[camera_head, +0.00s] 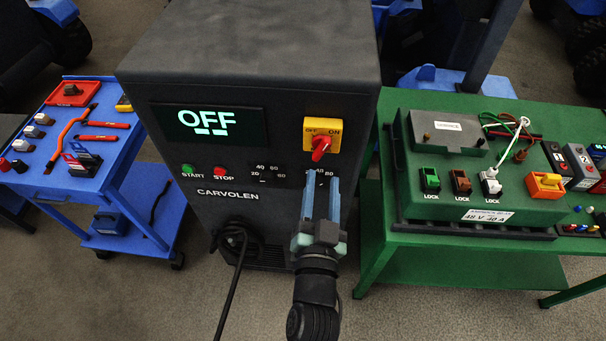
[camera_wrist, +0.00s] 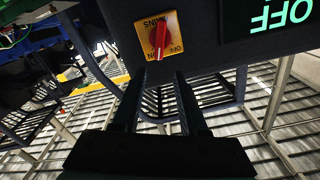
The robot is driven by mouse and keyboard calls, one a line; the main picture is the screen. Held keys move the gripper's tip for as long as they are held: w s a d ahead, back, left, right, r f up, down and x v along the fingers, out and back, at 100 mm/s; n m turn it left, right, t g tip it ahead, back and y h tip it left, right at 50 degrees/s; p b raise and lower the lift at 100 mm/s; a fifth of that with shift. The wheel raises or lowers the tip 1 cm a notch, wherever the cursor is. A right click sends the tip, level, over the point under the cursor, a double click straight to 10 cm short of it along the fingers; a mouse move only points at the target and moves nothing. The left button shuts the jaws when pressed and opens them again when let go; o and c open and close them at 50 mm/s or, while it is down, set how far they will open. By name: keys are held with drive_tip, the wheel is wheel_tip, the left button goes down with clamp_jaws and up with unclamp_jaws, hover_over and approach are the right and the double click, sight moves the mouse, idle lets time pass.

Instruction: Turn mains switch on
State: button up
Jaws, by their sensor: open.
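The mains switch is a red rotary handle (camera_head: 320,147) on a yellow plate (camera_head: 335,127) at the upper right of the dark CARVOLEN cabinet's front. The plate has OFF at its left and ON at its right. The display (camera_head: 207,123) on the cabinet reads OFF. My gripper (camera_head: 322,190) is in front of the cabinet, just below the switch, apart from the handle and empty.
Green START (camera_head: 187,170) and red STOP (camera_head: 219,171) buttons and dials are on the cabinet front. A black cable (camera_head: 232,280) hangs below. A blue cart (camera_head: 150,150) with tools stands left. A green bench (camera_head: 375,215) with a battery unit (camera_head: 470,165) stands close at right.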

sight(325, 148)
drive_tip(key=shift+w+f+p, duration=0.15)
drive_tip(key=shift+w+p, duration=0.2)
drive_tip(key=shift+w, duration=2.1)
drive_tip(key=shift+w+f+p, duration=0.1)
drive_tip(key=shift+w+p, duration=0.2)
drive_tip(key=shift+w, duration=2.15)
clamp_jaws()
